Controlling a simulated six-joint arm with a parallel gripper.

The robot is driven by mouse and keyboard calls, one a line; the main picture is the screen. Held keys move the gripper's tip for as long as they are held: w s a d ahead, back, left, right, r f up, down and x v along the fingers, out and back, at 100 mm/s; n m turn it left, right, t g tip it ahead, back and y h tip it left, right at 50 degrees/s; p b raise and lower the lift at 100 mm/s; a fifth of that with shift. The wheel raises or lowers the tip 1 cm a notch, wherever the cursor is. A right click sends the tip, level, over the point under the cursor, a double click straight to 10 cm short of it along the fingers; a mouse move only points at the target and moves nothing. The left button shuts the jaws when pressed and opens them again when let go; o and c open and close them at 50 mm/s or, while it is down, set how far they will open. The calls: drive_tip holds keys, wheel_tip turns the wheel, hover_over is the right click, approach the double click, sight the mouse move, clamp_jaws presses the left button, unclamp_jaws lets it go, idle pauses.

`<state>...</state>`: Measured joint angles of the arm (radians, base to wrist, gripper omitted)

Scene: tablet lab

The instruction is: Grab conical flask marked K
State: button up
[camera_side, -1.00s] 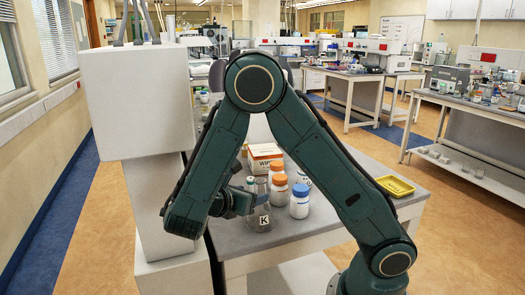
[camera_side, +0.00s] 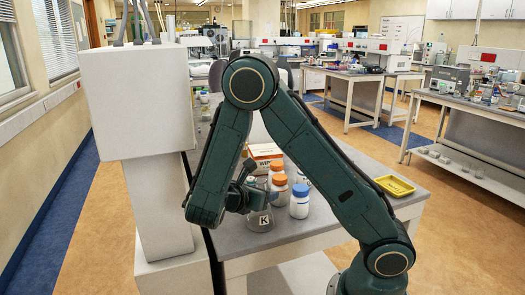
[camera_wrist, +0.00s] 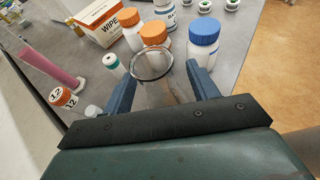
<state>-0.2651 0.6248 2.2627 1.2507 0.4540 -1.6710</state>
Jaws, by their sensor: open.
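The conical flask marked K (camera_side: 262,221) is clear glass and stands upright on the grey table, with a white K label facing the side camera. My gripper (camera_side: 256,186) is at the flask's upper part in the side view. In the wrist view the flask's round rim (camera_wrist: 152,64) lies between the two blue fingers of my gripper (camera_wrist: 163,85). The fingers are open, with a gap on each side of the rim. The flask's lower body is hard to make out in the wrist view.
White bottles with orange caps (camera_side: 279,187) and a blue-capped bottle (camera_side: 299,205) stand close beside the flask. A WIPE box (camera_wrist: 103,21) is behind. A yellow tray (camera_side: 395,186) is right.

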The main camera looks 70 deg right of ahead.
sight(264, 181)
clamp_jaws()
drive_tip(key=shift+r, duration=0.2)
idle(0.3)
drive_tip(key=shift+r, duration=1.35)
drive_tip(key=shift+a+r, duration=0.15)
drive_tip(key=shift+r, duration=0.15)
drive_tip(key=s+a, duration=1.2)
drive_tip(key=shift+s+a, duration=0.2)
drive_tip(key=shift+s, duration=0.15)
